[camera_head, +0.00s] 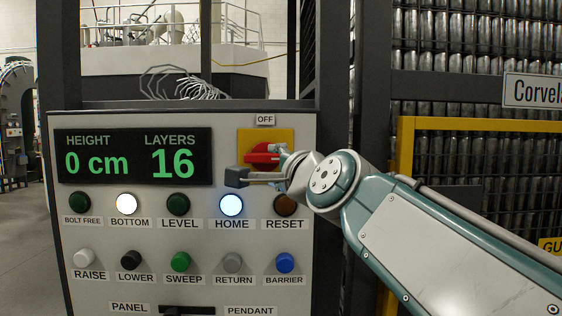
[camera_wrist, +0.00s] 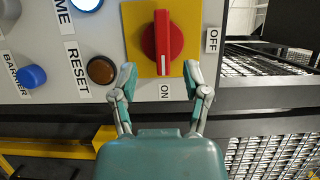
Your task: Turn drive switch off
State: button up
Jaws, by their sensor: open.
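The drive switch is a red rotary knob (camera_head: 262,153) on a yellow plate (camera_head: 245,138), at the upper right of the control panel. In the wrist view the red knob (camera_wrist: 162,40) stands lengthwise, and the white mark on its lower end points to the ON label (camera_wrist: 165,92). The OFF label (camera_wrist: 212,40) is to the right there; in the head view the OFF label (camera_head: 265,120) is above the plate. My gripper (camera_wrist: 160,75) is open, its fingertips either side of the knob's marked end, apart from it. In the head view my gripper (camera_head: 256,164) partly hides the plate.
The panel's display (camera_head: 133,156) reads HEIGHT 0 cm and LAYERS 16. The white BOTTOM lamp (camera_head: 126,204) and HOME lamp (camera_head: 231,205) are lit. The brown RESET button (camera_head: 285,206) sits just below my gripper. A yellow guard frame (camera_head: 480,125) stands to the right.

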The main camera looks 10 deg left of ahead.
aim_at(267, 160)
jog(key=w, duration=0.2)
jog(key=w+a, duration=0.1)
jog(key=w, duration=0.1)
jog(key=shift+w+a+r, duration=0.1)
jog(key=shift+w+a, duration=0.55)
jog(key=shift+a, duration=0.6)
jog(key=shift+d, duration=0.35)
grip_shut()
